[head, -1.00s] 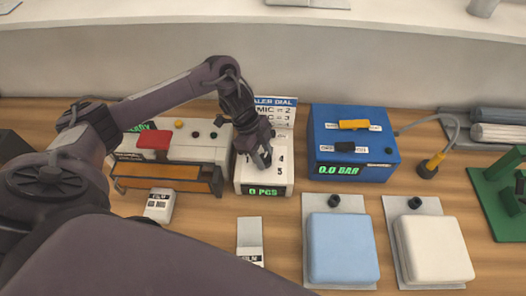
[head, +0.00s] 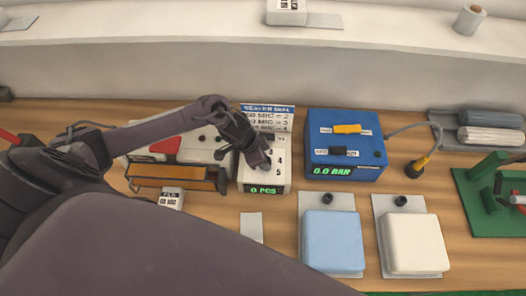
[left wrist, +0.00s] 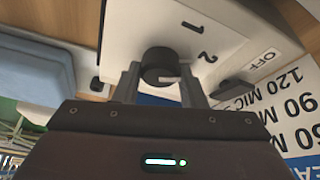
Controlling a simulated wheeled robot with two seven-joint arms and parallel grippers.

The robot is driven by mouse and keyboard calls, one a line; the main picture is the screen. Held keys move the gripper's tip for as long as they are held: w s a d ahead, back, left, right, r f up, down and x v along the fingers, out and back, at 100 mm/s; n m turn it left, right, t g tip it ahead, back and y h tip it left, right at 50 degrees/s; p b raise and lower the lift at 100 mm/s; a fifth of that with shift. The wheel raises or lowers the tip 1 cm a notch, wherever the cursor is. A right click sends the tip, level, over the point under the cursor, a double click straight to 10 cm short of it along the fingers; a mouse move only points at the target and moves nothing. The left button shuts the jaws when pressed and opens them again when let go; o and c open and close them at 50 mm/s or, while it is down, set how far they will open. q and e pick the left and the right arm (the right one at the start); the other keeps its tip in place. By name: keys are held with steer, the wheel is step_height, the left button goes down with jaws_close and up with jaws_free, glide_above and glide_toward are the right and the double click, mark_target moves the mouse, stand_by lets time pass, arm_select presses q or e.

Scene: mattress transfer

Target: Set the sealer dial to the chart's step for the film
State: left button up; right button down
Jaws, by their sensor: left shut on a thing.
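The chart (head: 267,117) stands behind, with 60, 90 and 120 MIC lines. A film label block (head: 171,198) lies in front of the sealer; its number is too small to read surely. My right gripper is out of view.
The sealer (head: 178,172) with an orange bar and red handle stands left of the dial box. A blue pump box (head: 345,160) reading 0.0 BAR is close on the right. Blue (head: 332,240) and white (head: 414,240) cushions lie in front. A green stand (head: 480,210) is far right.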

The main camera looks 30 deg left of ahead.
arm_select(q)
steer(key=shift+w+n, duration=0.1)
steer(key=shift+n, duration=0.2)
steer(key=o, duration=1)
steer(key=shift+b+v, duration=0.6)
steer(key=shift+v, duration=3.3)
steer(key=shift+d, duration=0.1)
